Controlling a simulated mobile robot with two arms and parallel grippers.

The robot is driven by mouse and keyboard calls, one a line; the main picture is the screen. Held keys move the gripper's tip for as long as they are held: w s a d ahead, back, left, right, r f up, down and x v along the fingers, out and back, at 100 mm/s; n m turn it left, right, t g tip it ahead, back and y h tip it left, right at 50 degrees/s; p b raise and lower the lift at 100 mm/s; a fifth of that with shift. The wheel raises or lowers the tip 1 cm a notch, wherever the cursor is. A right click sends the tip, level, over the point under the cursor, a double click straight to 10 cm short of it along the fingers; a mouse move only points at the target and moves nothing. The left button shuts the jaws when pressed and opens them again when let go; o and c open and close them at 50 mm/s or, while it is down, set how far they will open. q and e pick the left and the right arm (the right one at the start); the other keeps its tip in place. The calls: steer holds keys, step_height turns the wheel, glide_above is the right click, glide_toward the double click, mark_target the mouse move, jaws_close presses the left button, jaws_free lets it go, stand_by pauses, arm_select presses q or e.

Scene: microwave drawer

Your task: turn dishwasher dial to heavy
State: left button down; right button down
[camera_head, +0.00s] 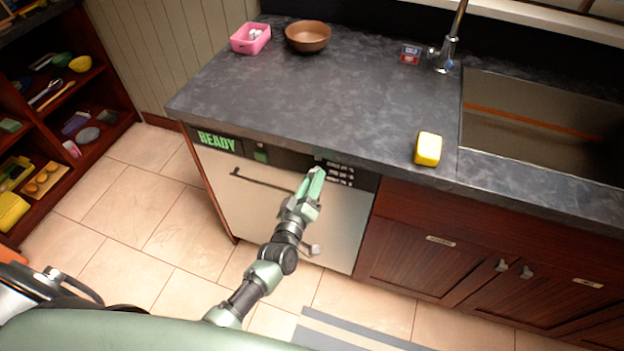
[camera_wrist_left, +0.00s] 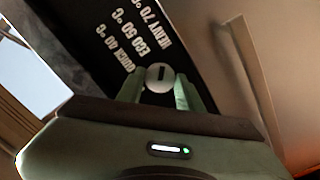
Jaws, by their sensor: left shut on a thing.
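The dishwasher (camera_head: 270,199) stands under the counter with its front closed. A dark control panel runs along its top, with a green READY display (camera_head: 217,141) at the left. The round pale dial (camera_wrist_left: 158,78) with a dark mark shows in the left wrist view, between the fingers of my left gripper (camera_wrist_left: 161,84). Printed labels QUICK 40 °C, ECO 50 °C and HEAVY 70 °C (camera_wrist_left: 160,28) lie beside it. In the head view, my left gripper (camera_head: 316,178) reaches the panel's right part, shut on the dial and hiding it. My right gripper is not in view.
A bar handle (camera_head: 262,184) crosses the dishwasher front. A yellow sponge (camera_head: 428,149), brown bowl (camera_head: 308,36) and pink container (camera_head: 250,39) are on the counter. The sink (camera_head: 540,120) is at right, shelves (camera_head: 60,105) at left.

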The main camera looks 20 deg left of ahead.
arm_select(q)
steer(key=shift+f+m, duration=0.15)
steer(key=shift+m, duration=0.15)
stand_by(0.4)
steer(key=c, duration=0.9)
jaws_free()
steer(key=shift+c, duration=0.2)
steer(key=shift+s, duration=0.1)
steer(key=s, duration=0.7)
steer(key=shift+s, duration=0.35)
steer(key=shift+a, duration=0.15)
